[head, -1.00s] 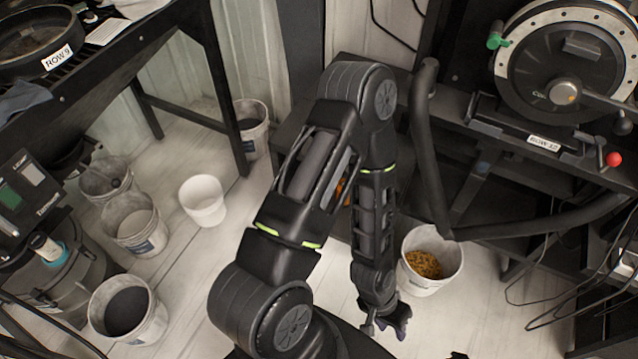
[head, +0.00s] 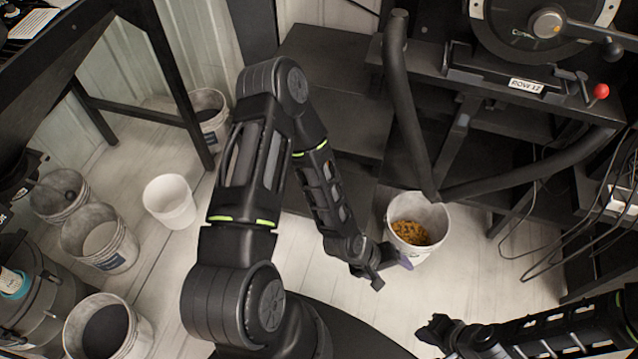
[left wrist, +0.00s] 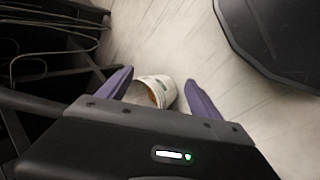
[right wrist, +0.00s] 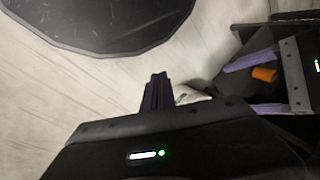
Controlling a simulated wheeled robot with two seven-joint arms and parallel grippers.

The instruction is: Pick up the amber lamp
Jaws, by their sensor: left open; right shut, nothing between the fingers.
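An orange cylinder, probably the amber lamp (right wrist: 264,74), shows in the right wrist view against a dark surface, seen between the fingers of my left gripper. Whether it is between them or beyond them I cannot tell. I do not see it in the head view, where my left arm covers part of the dark stepped stand, or in the left wrist view. My left gripper (head: 388,270) is open and empty, in front of the bucket of grain. My right gripper (head: 436,331) is shut and empty at the lower right; its closed fingers show in the right wrist view (right wrist: 157,92).
The white bucket of orange-brown grain (head: 423,250) stands on the floor, and also shows in the left wrist view (left wrist: 163,83). A dark stepped stand (head: 335,55) and a machine with thick black bars (head: 530,178) stand behind. Several buckets stand at left, including an empty white one (head: 170,203).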

